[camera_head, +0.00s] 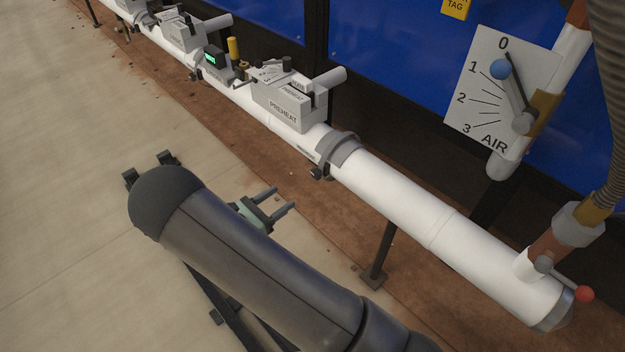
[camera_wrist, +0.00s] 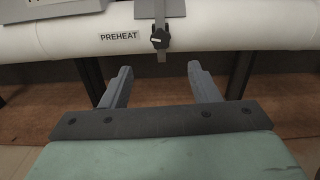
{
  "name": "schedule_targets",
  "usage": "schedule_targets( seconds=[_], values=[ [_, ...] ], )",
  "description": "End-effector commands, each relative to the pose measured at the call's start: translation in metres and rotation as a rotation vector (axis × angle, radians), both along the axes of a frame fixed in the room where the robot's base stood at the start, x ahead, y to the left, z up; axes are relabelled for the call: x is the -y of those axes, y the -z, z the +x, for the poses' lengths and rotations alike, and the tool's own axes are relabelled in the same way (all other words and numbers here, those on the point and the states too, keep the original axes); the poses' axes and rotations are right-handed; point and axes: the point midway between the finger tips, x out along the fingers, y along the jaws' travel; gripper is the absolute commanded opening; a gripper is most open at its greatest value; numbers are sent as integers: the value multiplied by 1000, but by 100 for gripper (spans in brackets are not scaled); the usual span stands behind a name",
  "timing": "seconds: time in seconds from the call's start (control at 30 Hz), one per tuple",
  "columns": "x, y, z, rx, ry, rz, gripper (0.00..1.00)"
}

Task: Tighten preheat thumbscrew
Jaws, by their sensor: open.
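The preheat thumbscrew (camera_wrist: 160,39) is a small dark knob with a white mark, on the grey clamp band (camera_wrist: 161,10) around the white pipe, just right of a PREHEAT label (camera_wrist: 119,36) in the wrist view. In the head view the dark thumbscrew (camera_head: 318,172) shows at the lower front of the grey clamp (camera_head: 340,150). My gripper (camera_head: 283,199) is open and empty, in front of the pipe and apart from it. In the wrist view its two fingers (camera_wrist: 160,76) point toward the pipe, with the thumbscrew beyond them, roughly centred between them.
The white pipe (camera_head: 400,205) runs across the scene on dark legs (camera_head: 383,250). A grey PREHEAT unit (camera_head: 290,105) sits on it, with more units farther left. An AIR dial plate (camera_head: 490,105) and a red-tipped lever (camera_head: 584,294) are at right. Pale floor lies open at left.

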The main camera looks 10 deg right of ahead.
Motion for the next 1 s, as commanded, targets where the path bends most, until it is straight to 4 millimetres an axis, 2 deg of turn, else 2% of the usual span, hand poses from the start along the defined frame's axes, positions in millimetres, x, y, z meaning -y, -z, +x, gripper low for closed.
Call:
schedule_targets(
  seconds=[0.03, 0.3, 0.5, 0.7, 1.0],
  values=[
    [11, 2, 6, 1, 4, -1, 55],
    [62, 2, 36, 0, 5, 0, 55],
    [91, 2, 54, 0, 3, 1, 55],
    [105, 0, 62, 1, 2, 0, 55],
    [107, 0, 63, 0, 1, 1, 55]
  ],
)
